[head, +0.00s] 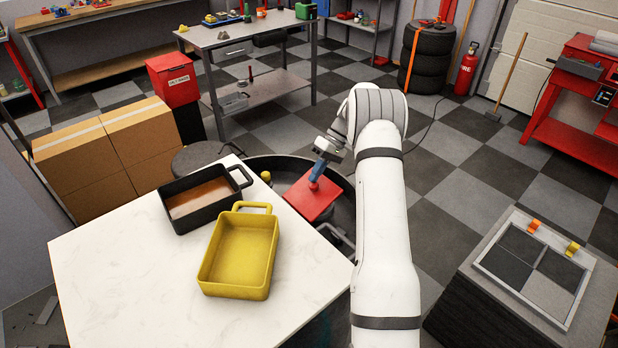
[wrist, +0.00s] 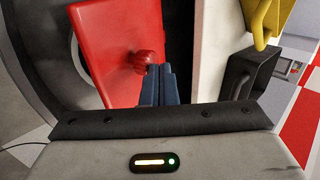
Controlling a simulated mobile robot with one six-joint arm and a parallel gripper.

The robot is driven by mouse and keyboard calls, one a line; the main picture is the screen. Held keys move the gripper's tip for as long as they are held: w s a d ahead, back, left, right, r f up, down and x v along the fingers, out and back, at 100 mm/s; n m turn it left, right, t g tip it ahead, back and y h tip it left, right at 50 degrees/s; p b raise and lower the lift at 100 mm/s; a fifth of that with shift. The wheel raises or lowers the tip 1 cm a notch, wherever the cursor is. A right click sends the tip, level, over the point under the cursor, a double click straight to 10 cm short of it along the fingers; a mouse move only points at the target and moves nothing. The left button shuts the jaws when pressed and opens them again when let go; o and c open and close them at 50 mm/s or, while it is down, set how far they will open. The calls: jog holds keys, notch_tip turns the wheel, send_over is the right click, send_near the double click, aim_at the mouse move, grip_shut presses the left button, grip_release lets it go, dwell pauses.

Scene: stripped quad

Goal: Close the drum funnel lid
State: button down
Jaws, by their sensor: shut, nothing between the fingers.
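The drum funnel (head: 285,163) is a wide black round pan behind the white counter in the head view; its curved rim (wrist: 64,50) also shows in the wrist view. Its lid (head: 318,205) is a red square panel lying over the middle of the funnel, and it fills the upper middle of the wrist view (wrist: 105,40). A round red knob (wrist: 150,60) stands on the lid. My gripper (head: 314,182) has blue fingers, shut and empty, with the tips (wrist: 157,70) right at the knob. I cannot tell if they touch it, or if the lid lies fully flat.
A white counter (head: 130,250) in front holds a black tray (head: 172,217) with brown liquid and a yellow tray (head: 262,292). Cardboard boxes (head: 105,150) and a red bin (head: 172,80) stand at left. A dark block (head: 500,285) stands at right. Checkered floor is open beyond.

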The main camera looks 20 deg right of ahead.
aim_at(322, 181)
jog(key=d+f+b, duration=0.1)
jog(key=w+d+f+b, duration=0.1)
jog(key=f+b, duration=0.1)
jog(key=shift+d+f, duration=0.15)
jog(key=shift+f, duration=0.15)
jog(key=shift+r, duration=0.15)
jog(key=b+v, duration=0.1)
jog(key=v, duration=0.6)
jog(key=shift+w+d+r, duration=0.15)
jog(key=shift+d+r, duration=0.05)
jog(key=shift+d, duration=0.05)
